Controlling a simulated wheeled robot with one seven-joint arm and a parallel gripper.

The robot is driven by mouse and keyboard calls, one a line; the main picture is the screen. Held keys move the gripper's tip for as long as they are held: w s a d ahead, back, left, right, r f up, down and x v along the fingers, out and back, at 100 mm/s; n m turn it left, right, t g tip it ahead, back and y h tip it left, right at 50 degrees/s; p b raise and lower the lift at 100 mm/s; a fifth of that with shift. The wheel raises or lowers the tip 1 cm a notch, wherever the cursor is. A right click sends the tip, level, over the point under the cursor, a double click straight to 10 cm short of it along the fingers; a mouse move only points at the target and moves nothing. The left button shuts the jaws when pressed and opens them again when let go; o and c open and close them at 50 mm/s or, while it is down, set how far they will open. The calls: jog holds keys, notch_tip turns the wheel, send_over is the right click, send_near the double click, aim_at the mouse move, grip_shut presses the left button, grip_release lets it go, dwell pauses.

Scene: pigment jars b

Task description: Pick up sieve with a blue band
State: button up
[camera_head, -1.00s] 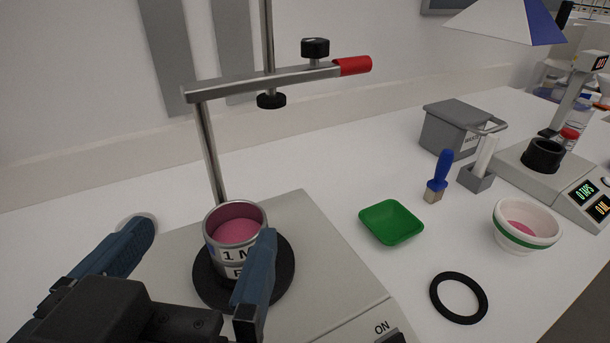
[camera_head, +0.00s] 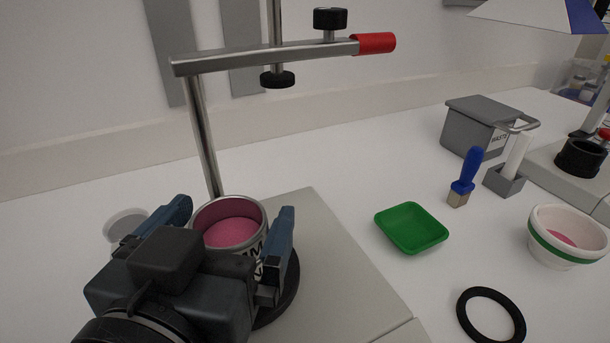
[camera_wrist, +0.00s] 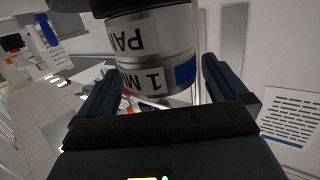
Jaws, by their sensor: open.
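A metal sieve (camera_head: 259,246) with pink powder inside stands on the black round disc (camera_head: 290,290) of the shaker. In the wrist view the sieve (camera_wrist: 150,50) appears upside down, with labels reading "1 MM" and "PAN" and a blue patch at its right side. My gripper (camera_head: 235,215) is open, with one blue finger at either side of the sieve. In the wrist view my gripper (camera_wrist: 160,85) has the sieve between its fingers, with gaps showing at both sides. My gripper's body hides the sieve's lower front in the head view.
The shaker's post and red-ended clamp arm (camera_head: 270,56) rise behind and above the sieve. To the right are a green tray (camera_head: 411,228), black ring (camera_head: 490,316), blue-handled brush (camera_head: 465,180), white bowl (camera_head: 567,240) and grey waste box (camera_head: 478,125). A pale round disc (camera_head: 127,224) lies left.

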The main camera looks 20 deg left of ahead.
jog(key=shift+x, duration=1.4)
jog(key=shift+c, duration=0.3)
jog(key=c, duration=0.9)
jog(key=shift+c, duration=0.2)
